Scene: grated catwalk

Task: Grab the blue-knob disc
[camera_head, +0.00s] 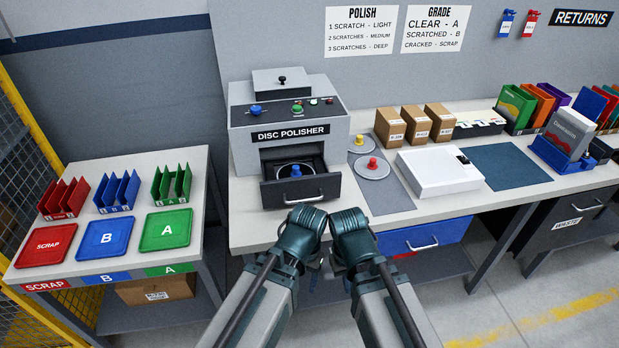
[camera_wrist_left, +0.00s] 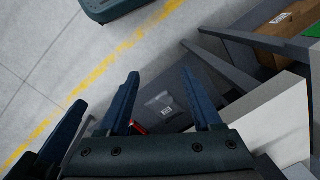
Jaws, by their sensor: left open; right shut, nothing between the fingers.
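The blue-knob disc (camera_head: 295,171) sits in the open drawer (camera_head: 300,189) of the grey disc polisher (camera_head: 289,131), its blue knob upright. Two other grey discs lie on the bench right of the polisher: one with a red knob (camera_head: 372,163), one with a yellow knob (camera_head: 359,141). In the head view both my arms reach in from below and end at the bench's front edge, short of the drawer; their fingers are mostly hidden there. In the left wrist view my left gripper (camera_wrist_left: 165,82) is open and empty. My right gripper (camera_wrist_left: 60,135) is shut beside it, at the left.
Red, blue and green trays (camera_head: 104,238) and racks stand on a side table at the left. A white box (camera_head: 439,173), cardboard boxes (camera_head: 415,123) and a dark blue mat (camera_head: 505,166) lie farther right on the bench. A blue drawer (camera_head: 424,238) hangs below.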

